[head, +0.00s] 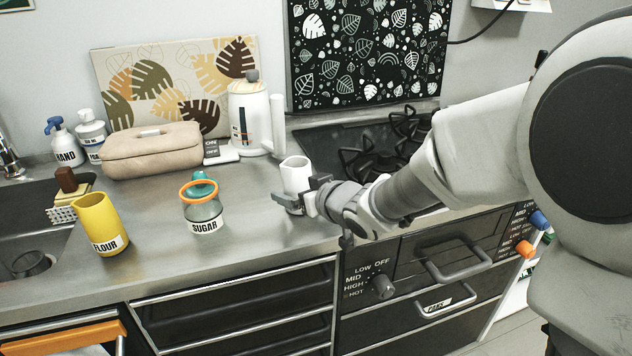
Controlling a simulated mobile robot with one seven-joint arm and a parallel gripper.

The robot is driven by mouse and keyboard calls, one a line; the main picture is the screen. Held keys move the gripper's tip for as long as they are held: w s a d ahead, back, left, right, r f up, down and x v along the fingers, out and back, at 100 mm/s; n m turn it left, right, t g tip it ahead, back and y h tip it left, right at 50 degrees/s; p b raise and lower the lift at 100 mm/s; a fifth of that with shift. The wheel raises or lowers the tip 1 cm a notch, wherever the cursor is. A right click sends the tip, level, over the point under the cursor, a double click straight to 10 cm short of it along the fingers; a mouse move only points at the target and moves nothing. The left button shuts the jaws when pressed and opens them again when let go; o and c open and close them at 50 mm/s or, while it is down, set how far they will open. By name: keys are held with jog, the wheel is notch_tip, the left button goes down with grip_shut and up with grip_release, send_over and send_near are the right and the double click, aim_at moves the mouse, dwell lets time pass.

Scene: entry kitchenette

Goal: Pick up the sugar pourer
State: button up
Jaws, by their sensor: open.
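The sugar pourer (205,213) stands upright on the counter, left of centre in the head view. It has a clear grey body, an orange ring, a teal top and a "SUGAR" label. My gripper (301,194) is open, to the right of the pourer and apart from it. A white cup (296,172) stands right at my gripper; I cannot tell whether the fingers touch it.
A yellow "FLOUR" container (100,224) stands left of the pourer, near the sink (30,235). Behind are a beige case (152,152) and a white kettle (252,118). A black stove (365,148) lies right. Counter between pourer and gripper is clear.

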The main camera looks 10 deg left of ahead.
jog(key=shift+w+a+f, duration=0.15)
jog(key=shift+w+a, duration=0.1)
jog(key=shift+w, duration=0.05)
jog(key=shift+c, duration=0.3)
jog(key=c, duration=1.5)
jog(key=shift+r, duration=0.2)
